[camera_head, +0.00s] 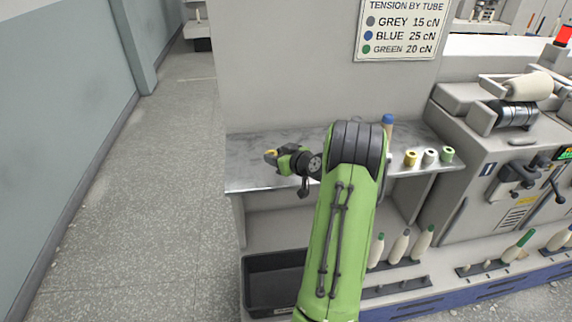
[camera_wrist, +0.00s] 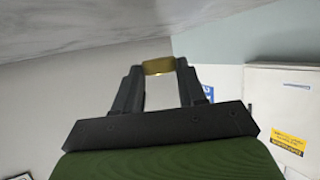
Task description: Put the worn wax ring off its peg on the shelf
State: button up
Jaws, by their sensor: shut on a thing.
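My gripper (camera_head: 271,156) is over the left part of the grey shelf (camera_head: 250,150) in the head view. It is shut on a small yellow-gold wax ring (camera_wrist: 158,66), which sits between the two fingertips in the wrist view. In the head view the ring shows only as a small yellow spot at the fingertips. I cannot tell whether it touches the shelf.
A blue-topped bobbin (camera_head: 388,121) stands behind my arm on the shelf. A black bin (camera_head: 262,284) is below at the left. Bobbins stand on pegs below the shelf, and a winding machine (camera_head: 500,165) is at the right. The shelf's left part is clear.

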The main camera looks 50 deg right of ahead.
notch_tip(320, 180, down, 3)
jog(key=shift+f, duration=0.15)
jog(key=shift+a+b, duration=0.1)
jog(key=shift+b, duration=0.2)
jog(key=shift+f+b, duration=0.25)
jog(key=shift+b, duration=0.15)
jog(key=shift+f+b, duration=0.3)
jog(key=shift+b, duration=0.2)
jog(key=o, duration=1)
